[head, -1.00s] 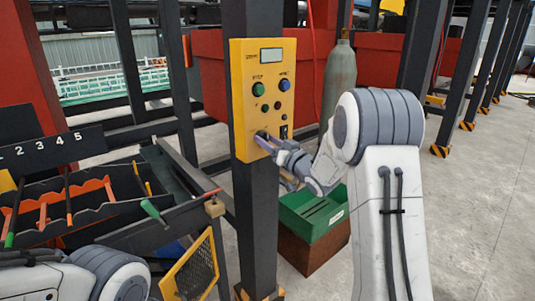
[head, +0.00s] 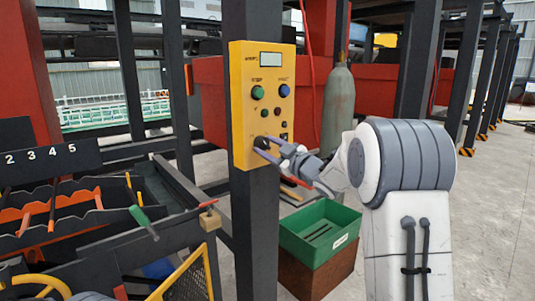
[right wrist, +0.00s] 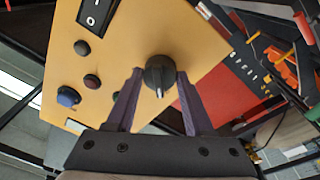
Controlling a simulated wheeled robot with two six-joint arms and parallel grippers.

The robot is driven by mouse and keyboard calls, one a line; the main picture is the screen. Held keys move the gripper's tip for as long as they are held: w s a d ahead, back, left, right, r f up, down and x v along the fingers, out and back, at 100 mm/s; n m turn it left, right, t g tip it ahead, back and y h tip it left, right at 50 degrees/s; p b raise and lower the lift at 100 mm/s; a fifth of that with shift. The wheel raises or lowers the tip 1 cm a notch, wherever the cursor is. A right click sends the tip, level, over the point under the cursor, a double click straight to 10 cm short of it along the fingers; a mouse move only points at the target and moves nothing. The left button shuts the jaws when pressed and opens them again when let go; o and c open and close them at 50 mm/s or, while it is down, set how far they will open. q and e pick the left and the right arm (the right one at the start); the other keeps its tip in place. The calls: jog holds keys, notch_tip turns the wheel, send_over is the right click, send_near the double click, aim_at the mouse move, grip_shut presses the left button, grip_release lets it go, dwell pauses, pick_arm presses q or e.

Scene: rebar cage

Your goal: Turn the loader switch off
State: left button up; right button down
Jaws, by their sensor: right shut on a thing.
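The yellow control panel (head: 243,110) is mounted on a dark post. A black rotary knob (right wrist: 159,72) with a pale pointer sits low on it; the pointer faces down in the right wrist view. My right gripper (head: 265,147) is at this knob, with its two purple-grey fingers on either side and shut on it. In the right wrist view, the right gripper (right wrist: 160,80) has its fingertips at the knob's sides. A black rocker switch (right wrist: 97,14) is beside it on the panel. I cannot read which control is labelled loader. My left gripper is out of view.
The panel also has a display (head: 271,59), a green button (head: 257,92) and a blue button (head: 284,90). A green bin (head: 318,232) stands below right. A tool rack (head: 60,215) is at the left. A grey gas cylinder (head: 336,110) stands behind.

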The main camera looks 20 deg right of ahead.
jog(key=shift+n, duration=0.3)
jog(key=shift+c, duration=1.4)
grip_release()
jog(key=shift+s+d, duration=0.1)
jog(key=shift+s, duration=0.05)
jog(key=b+v, duration=0.1)
jog(key=v, duration=0.9)
jog(key=shift+s+f, duration=0.1)
